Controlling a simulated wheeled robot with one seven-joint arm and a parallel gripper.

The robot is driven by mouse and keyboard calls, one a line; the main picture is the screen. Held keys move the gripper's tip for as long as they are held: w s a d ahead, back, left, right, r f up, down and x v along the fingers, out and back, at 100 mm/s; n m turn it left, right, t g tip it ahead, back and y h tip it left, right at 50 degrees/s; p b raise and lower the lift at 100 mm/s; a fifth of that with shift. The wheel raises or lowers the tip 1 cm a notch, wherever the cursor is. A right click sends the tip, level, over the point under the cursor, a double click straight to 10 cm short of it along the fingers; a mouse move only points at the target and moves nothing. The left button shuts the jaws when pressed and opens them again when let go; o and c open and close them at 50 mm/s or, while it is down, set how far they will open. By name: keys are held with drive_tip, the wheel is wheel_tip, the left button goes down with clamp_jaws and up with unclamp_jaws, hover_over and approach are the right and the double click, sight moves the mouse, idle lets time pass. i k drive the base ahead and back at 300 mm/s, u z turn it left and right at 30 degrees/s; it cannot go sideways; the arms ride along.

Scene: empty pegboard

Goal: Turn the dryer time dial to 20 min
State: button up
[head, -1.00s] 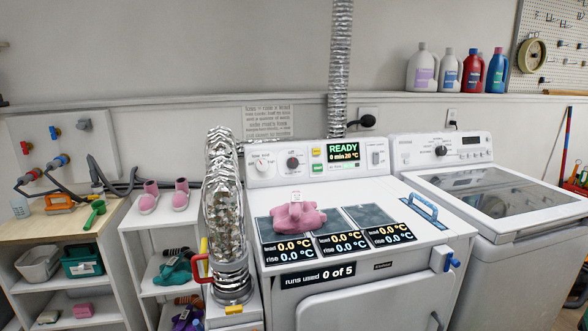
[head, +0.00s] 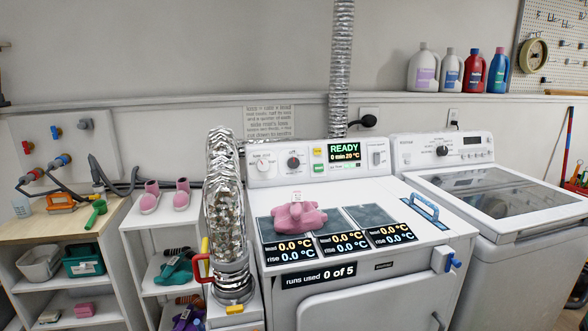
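The white dryer (head: 380,280) stands in the middle with its control panel (head: 277,148) at the back of its top. The panel has a white dial (head: 263,163) at the left and a dark dial (head: 293,162) beside it. Their labels are too small to read, so I cannot tell which one sets the time. The display (head: 344,152) reads READY, 0 min, 20 °C. Small yellow and green buttons sit between the dark dial and the display. My gripper is not in view.
A pink cloth item (head: 298,217) lies on the dryer top, near several temperature readouts. A crinkled silver duct (head: 225,210) stands upright at the dryer's left front. A washer (head: 500,205) stands at the right. A blue handle (head: 422,208) sits on the dryer top.

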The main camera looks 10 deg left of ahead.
sight(293, 163)
drive_tip(key=z, duration=1.75)
drive_tip(key=k, duration=1.25)
drive_tip(key=u, duration=1.85)
drive_tip(key=i, duration=1)
